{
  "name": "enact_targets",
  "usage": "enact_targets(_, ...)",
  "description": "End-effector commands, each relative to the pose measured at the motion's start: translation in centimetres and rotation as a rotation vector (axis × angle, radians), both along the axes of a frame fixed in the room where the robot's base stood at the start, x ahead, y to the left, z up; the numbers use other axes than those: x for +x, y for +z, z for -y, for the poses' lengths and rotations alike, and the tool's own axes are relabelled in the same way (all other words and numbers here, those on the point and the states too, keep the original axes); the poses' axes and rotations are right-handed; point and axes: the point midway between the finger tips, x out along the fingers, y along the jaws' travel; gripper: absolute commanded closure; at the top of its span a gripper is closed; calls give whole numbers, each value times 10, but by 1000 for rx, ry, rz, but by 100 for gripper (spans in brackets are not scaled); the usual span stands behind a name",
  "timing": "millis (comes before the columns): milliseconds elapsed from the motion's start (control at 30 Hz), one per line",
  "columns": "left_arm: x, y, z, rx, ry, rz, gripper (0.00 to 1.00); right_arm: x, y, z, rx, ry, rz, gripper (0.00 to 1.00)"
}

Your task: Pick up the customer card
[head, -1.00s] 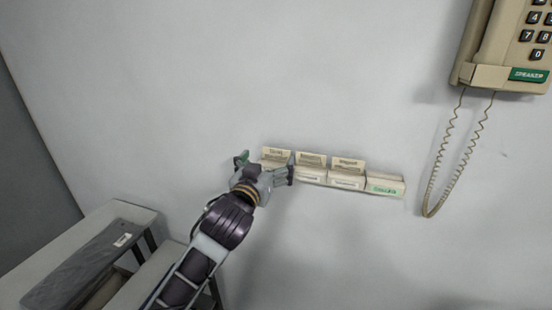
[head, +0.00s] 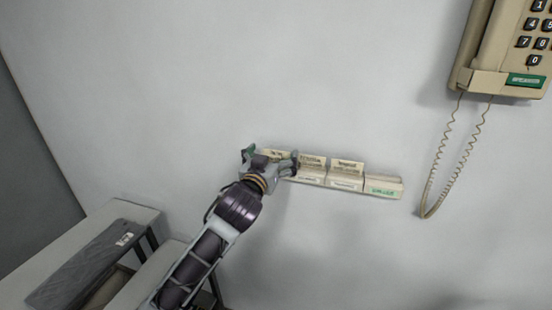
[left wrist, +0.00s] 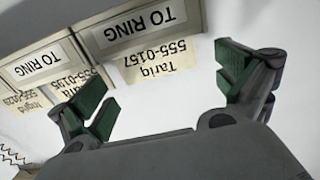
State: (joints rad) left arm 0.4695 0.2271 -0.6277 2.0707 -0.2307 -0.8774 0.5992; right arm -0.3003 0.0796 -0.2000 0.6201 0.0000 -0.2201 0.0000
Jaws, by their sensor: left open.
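Three cream cards stand in a wall-mounted row of small white holders. The leftmost card (head: 276,154) is partly hidden by my left gripper (head: 269,158). In the left wrist view this card (left wrist: 158,66) appears upside down and reads "Tariq 555-0157", below a holder (left wrist: 140,28) labelled "TO RING". My left gripper (left wrist: 167,90) is open, with its green-padded fingers on either side of the Tariq card and apart from it. The middle card (head: 312,161) and right card (head: 347,167) stand in their own holders. My right gripper is not in view.
A beige telephone (head: 500,50) with a hanging coiled cord (head: 437,178) is at upper right. A grey bench (head: 45,250) stands at lower left. The wall above the cards is clear.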

Motion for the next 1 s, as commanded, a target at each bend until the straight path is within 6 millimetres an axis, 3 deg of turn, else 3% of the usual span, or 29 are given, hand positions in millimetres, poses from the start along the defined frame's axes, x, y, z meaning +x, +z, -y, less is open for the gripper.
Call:
enact_targets(200,10,0,4,0,-1,1,0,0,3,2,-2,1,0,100)
enact_targets(667,11,0,4,0,-1,1,0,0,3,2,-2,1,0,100)
enact_targets(967,11,0,4,0,-1,1,34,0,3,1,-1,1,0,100)
enact_targets(1000,11,0,4,0,-1,1,35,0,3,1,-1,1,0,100)
